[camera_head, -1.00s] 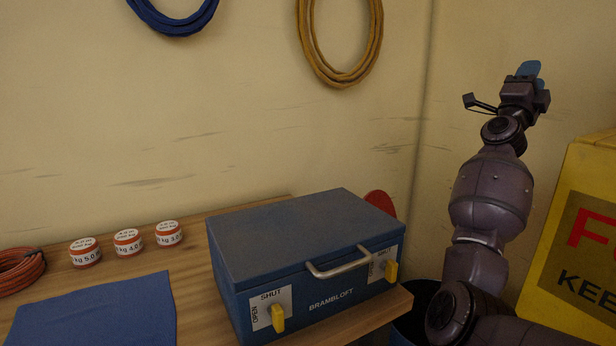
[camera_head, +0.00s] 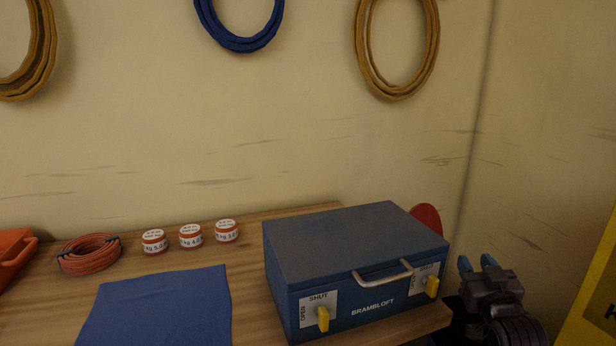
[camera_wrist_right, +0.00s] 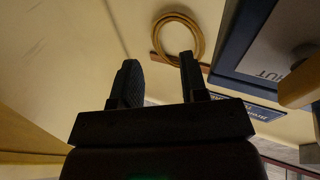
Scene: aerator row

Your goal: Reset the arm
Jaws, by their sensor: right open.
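My right gripper (camera_head: 481,264) is low at the right in the head view, just right of the blue box. Its two blue-tipped fingers point up and stand apart, with nothing between them. In the right wrist view the open fingers (camera_wrist_right: 160,80) are dark and empty, with the wall behind. The blue metal box (camera_head: 345,240) sits shut on the bench, with a silver handle and two yellow latches (camera_head: 323,319) on its front. Part of the box (camera_wrist_right: 240,45) shows close at the upper right of the wrist view. My left gripper is not in view.
The wooden bench (camera_head: 250,270) holds a blue cloth (camera_head: 160,305), several small white-and-red tins (camera_head: 190,236), a coiled orange cable (camera_head: 89,254) and an orange bin (camera_head: 12,252). A red disc (camera_head: 427,217) is behind the box. A yellow panel (camera_head: 598,285) is at the far right.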

